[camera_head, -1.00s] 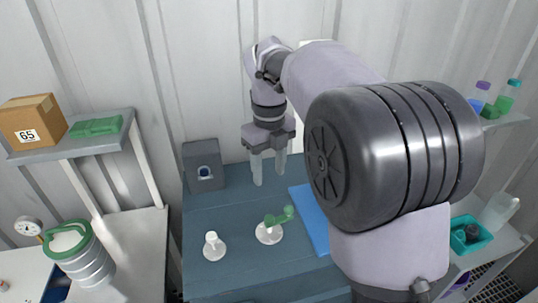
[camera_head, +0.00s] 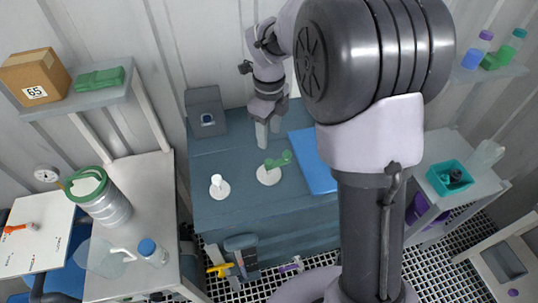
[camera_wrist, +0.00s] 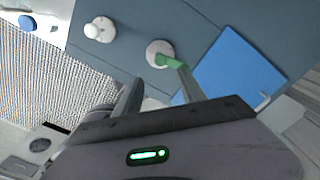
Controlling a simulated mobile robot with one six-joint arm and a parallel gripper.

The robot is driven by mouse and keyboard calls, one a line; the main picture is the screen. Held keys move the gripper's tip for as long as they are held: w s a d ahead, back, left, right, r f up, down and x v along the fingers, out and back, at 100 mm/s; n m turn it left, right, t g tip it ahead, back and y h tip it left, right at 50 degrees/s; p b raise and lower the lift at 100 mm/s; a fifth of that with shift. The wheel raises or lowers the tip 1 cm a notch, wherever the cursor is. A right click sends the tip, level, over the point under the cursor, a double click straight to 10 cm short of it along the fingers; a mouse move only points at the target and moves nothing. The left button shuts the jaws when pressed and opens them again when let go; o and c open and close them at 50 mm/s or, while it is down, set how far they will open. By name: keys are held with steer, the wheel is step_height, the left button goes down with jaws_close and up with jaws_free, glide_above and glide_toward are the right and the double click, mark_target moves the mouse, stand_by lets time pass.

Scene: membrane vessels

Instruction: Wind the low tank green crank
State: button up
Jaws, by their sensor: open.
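The green crank (camera_head: 278,160) sits on a round white base (camera_head: 268,175) on top of a low blue-grey tank (camera_head: 225,153). In the wrist view the crank (camera_wrist: 168,62) lies beyond my fingers, its green arm pointing right from the white base. My gripper (camera_head: 268,139) points down, just behind the crank in the head view, open and empty. In the wrist view one finger of my gripper (camera_wrist: 160,88) partly overlaps the crank's right end in the picture. I cannot tell whether they touch.
A white knob (camera_head: 217,184) on its own disc stands left of the crank. A blue flat panel (camera_head: 311,165) lies right of it. A grey block (camera_head: 206,112) stands at the tank's back left. Shelves with containers flank both sides.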

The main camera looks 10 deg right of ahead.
mark_target(269, 161)
step_height(269, 161, down, 12)
steer(key=shift+r+b, duration=0.15)
steer(key=shift+b, duration=0.9)
jaws_close()
stand_by(0.5)
